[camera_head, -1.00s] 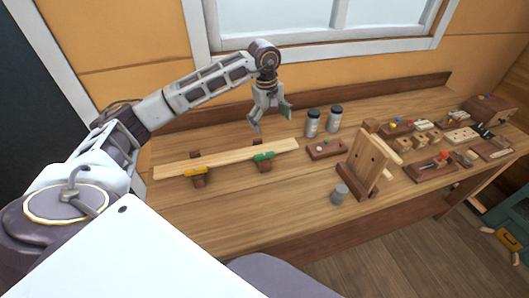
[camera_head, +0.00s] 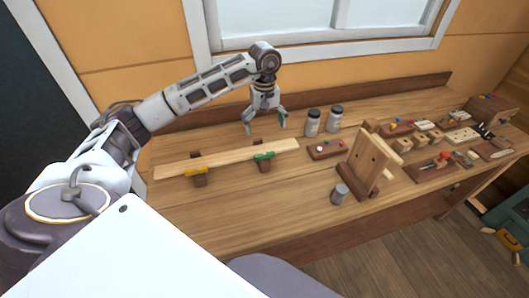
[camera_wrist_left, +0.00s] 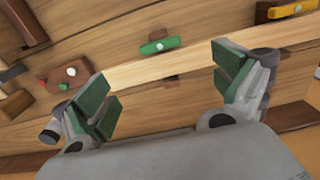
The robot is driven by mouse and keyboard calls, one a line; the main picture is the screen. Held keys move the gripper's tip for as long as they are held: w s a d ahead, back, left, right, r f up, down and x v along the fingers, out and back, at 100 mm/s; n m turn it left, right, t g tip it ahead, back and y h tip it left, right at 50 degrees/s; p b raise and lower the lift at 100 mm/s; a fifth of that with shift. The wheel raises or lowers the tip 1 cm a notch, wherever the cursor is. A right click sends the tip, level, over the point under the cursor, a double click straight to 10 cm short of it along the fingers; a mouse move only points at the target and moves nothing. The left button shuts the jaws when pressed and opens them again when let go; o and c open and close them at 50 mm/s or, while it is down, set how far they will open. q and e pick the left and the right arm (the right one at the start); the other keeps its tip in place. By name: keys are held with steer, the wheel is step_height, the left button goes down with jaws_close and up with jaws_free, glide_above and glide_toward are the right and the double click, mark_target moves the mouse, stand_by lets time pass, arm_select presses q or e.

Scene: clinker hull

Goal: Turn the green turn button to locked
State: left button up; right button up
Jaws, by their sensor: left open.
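The green turn button (camera_head: 264,156) sits on a small dark block by the right part of a long pale plank on the bench. In the left wrist view the green turn button (camera_wrist_left: 159,46) lies beyond and between my fingers, just off the plank's edge, with a pale pivot at its middle. My left gripper (camera_head: 264,130) is open and empty, above the bench behind the button and apart from it. Its green-padded fingers (camera_wrist_left: 162,88) spread wide in the wrist view. My right gripper is not in view.
A yellow turn button (camera_head: 196,171) sits on the plank's left part. Two jars (camera_head: 313,123) and a small dark board (camera_head: 325,149) stand to the right. An upright wooden block (camera_head: 366,165) and a grey cylinder (camera_head: 339,194) are nearer. The bench front is clear.

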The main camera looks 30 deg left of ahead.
mark_target(264, 154)
arm_select(q)
steer(key=shift+f+p, duration=1.1)
steer(key=shift+f, duration=5.5)
steer(key=c, duration=1)
